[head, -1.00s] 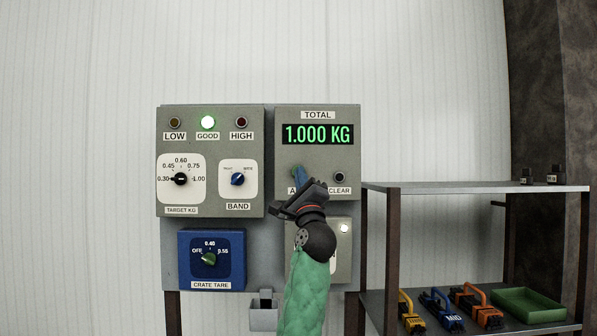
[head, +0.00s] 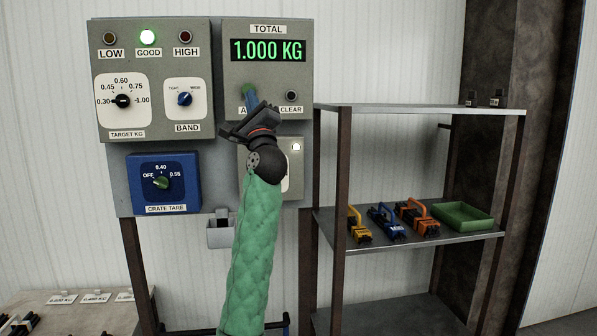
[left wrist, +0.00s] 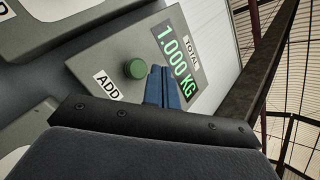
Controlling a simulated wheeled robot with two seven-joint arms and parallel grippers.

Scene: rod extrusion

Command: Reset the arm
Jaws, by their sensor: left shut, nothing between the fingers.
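My left arm, in a green sleeve, reaches up to the grey control panel in the head view. My left gripper (head: 250,100) is shut and empty in front of the TOTAL box (head: 237,22), covering part of the ADD label. In the left wrist view its blue fingers (left wrist: 163,88) lie together, beside the green ADD button (left wrist: 136,69). I cannot tell whether they touch the panel. The TOTAL display (head: 268,50) reads 1.000 KG, and the GOOD lamp (head: 147,37) is lit green. My right gripper is not in view.
A target dial (head: 122,101), a band knob (head: 184,99) and a blue crate tare box (head: 163,184) are on the panel. A shelf (head: 330,240) at right holds tools and a green tray (head: 462,216). A table (head: 100,312) with labels stands at lower left.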

